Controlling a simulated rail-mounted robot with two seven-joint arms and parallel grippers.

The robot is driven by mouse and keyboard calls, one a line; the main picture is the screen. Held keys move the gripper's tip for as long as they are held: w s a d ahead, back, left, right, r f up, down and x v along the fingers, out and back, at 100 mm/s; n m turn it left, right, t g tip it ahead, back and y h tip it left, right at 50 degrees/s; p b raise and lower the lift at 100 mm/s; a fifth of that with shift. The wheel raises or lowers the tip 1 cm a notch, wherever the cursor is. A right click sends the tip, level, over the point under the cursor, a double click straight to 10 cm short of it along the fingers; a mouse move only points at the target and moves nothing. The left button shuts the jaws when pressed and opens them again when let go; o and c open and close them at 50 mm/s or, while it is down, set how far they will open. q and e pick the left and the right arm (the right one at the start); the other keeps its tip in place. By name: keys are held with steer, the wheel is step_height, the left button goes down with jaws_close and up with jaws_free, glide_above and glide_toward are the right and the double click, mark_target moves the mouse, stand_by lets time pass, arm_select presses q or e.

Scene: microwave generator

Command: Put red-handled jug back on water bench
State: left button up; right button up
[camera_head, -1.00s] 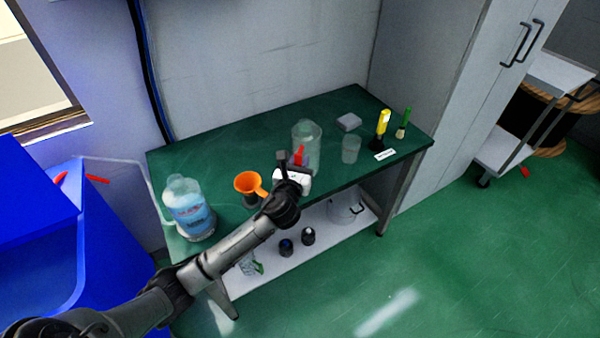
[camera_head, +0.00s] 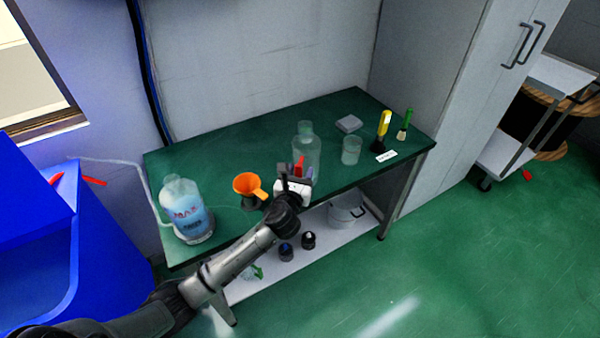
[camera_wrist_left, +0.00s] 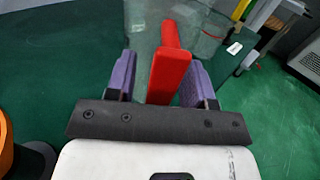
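The clear red-handled jug (camera_head: 306,148) stands upright near the front edge of the green-topped bench (camera_head: 240,135), right of the orange funnel. My left gripper (camera_head: 294,176) is at its front side, level with the red handle. In the left wrist view the red handle (camera_wrist_left: 168,70) lies between the two purple fingers (camera_wrist_left: 158,76). A gap shows between the handle and the left finger; the right finger is close beside the handle, and contact there is unclear. The jug body behind is partly hidden by the handle and fingers. My right gripper is out of view.
On the bench are a blue-liquid bottle (camera_head: 187,210), the orange funnel (camera_head: 249,187), a clear beaker (camera_head: 351,150), a grey block (camera_head: 348,124), and yellow (camera_head: 384,122) and green (camera_head: 405,122) tools. A pot (camera_head: 346,208) stands on the lower shelf. A tall cabinet (camera_head: 430,90) borders the right.

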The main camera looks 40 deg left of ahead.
arm_select(q)
steer(key=shift+r, duration=0.2)
steer(key=shift+s+d, duration=0.15)
steer(key=shift+s, duration=0.1)
steer(key=s+d+f+n+g+h+p, duration=0.1)
steer(key=s+d+f+n+g, duration=0.3)
steer(key=s+n, duration=0.5)
steer(key=s+d+f+n+g+h+p, duration=0.1)
steer(key=s+d+f+n+g+h, duration=0.3)
steer(key=s, duration=1.1)
steer(key=s+d+f+n+g+h+p, duration=0.1)
steer(key=s+d+f+n+g+h, duration=0.2)
steer(key=s+d+n, duration=0.6)
steer(key=s+f+n+g, duration=0.1)
steer(key=s+n, duration=0.3)
steer(key=n, duration=0.2)
steer(key=shift+d+f+n+g, duration=0.3)
steer(key=shift+d+f+n, duration=0.05)
steer(key=shift+n, duration=0.05)
